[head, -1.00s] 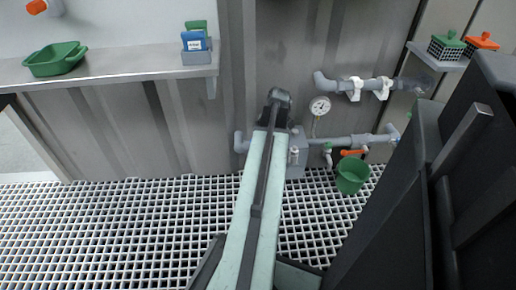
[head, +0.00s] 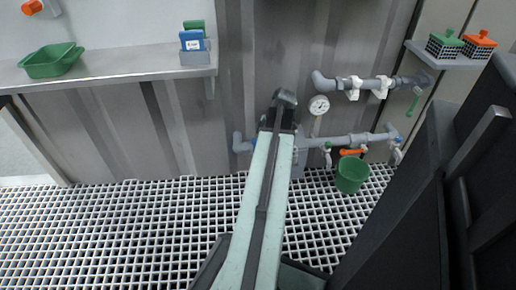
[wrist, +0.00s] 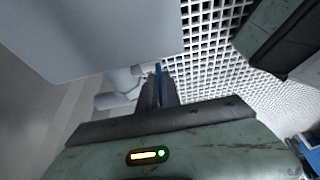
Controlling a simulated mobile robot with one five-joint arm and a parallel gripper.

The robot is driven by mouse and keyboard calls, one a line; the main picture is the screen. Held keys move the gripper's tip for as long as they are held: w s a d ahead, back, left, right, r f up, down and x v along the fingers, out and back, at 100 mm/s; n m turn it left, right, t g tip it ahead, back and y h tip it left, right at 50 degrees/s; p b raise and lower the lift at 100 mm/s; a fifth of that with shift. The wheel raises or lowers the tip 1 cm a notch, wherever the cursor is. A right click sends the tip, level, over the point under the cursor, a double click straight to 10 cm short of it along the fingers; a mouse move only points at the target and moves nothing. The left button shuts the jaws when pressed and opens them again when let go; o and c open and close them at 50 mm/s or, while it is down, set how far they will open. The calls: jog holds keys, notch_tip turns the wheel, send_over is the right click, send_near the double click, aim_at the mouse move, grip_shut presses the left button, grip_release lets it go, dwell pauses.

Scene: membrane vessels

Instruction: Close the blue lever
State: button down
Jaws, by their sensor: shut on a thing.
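The blue lever (wrist: 158,77) shows in the wrist view as a thin blue strip between the dark fingers of my gripper (wrist: 160,88). The gripper is shut on it, beside a grey pipe fitting (wrist: 122,83). In the head view a small blue part (head: 253,143) shows on the lower pipe just left of my arm. My arm hides the gripper there, and most of the lever's length is covered in both views.
Grey pipes (head: 345,140) with a gauge (head: 319,105), an orange lever (head: 351,152) and a green bucket (head: 352,175) stand right of my arm. A large grey surface (wrist: 95,35) is close to the gripper. A shelf (head: 110,71) is on the left; the grating floor is mostly clear.

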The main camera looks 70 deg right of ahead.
jog(key=shift+d, duration=0.1)
dwell(0.3)
jog(key=c, duration=1.5)
grip_release()
jog(key=shift+c, duration=0.2)
jog(key=p+v, duration=0.7)
jog(key=shift+r, duration=0.35)
jog(key=shift+s, duration=0.1)
